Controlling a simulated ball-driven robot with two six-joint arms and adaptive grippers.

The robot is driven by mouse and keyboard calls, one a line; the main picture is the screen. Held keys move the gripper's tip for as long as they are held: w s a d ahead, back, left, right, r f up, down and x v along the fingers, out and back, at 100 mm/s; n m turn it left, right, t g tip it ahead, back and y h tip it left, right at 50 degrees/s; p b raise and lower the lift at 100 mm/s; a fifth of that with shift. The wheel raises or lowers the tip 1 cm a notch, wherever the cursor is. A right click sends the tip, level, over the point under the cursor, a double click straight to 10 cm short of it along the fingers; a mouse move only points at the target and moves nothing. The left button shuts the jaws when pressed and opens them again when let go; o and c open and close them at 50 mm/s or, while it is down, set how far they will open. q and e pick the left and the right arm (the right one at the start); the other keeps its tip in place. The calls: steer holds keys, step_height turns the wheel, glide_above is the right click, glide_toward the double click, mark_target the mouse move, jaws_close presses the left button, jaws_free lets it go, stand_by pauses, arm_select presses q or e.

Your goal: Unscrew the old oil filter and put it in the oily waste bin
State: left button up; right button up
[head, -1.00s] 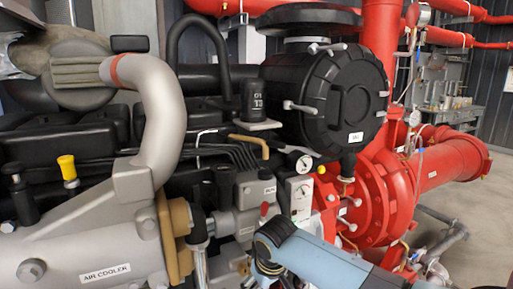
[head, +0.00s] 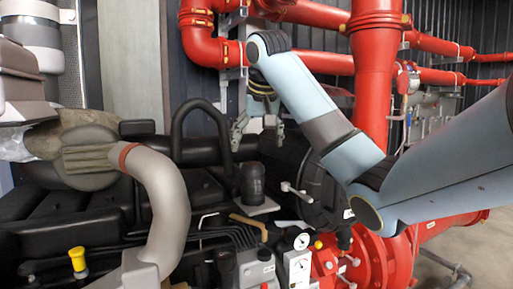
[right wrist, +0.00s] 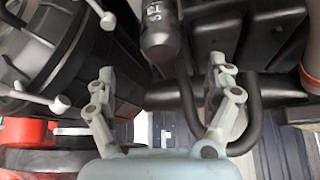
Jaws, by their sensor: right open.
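The oil filter looks to be the small dark canister (head: 252,186) standing upright on a grey mount on the engine, though I cannot be sure of this. The same canister shows at the top of the right wrist view (right wrist: 159,32), with a partly legible light marking. My right gripper (head: 258,138) is raised above the canister, apart from it. In the right wrist view its two fingers (right wrist: 163,75) are spread with nothing between them, and the canister lies beyond the tips. My left gripper and the oily waste bin are not in view.
A large black round housing (head: 302,180) with clamp handles stands close right of the canister. A black looped pipe (head: 205,108) rises to its left. A thick grey pipe (head: 165,190) curves up at the front left. Red pipes (head: 375,75) fill the back right.

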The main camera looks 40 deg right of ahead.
mark_target(258, 164)
steer(key=shift+x, duration=5.2)
steer(key=shift+w+f, duration=0.2)
steer(key=shift+f, duration=0.1)
steer(key=c, duration=1.6)
steer(key=shift+c, duration=0.2)
steer(key=shift+d+n, duration=0.1)
steer(key=shift+n, duration=0.2)
steer(key=n+t+y, duration=0.1)
steer(key=n+y, duration=0.1)
steer(key=n, duration=0.2)
steer(key=shift+s+d, duration=0.1)
steer(key=shift+d, duration=0.05)
steer(key=n+y, duration=0.2)
steer(key=n, duration=0.2)
steer(key=shift+n+y, duration=0.3)
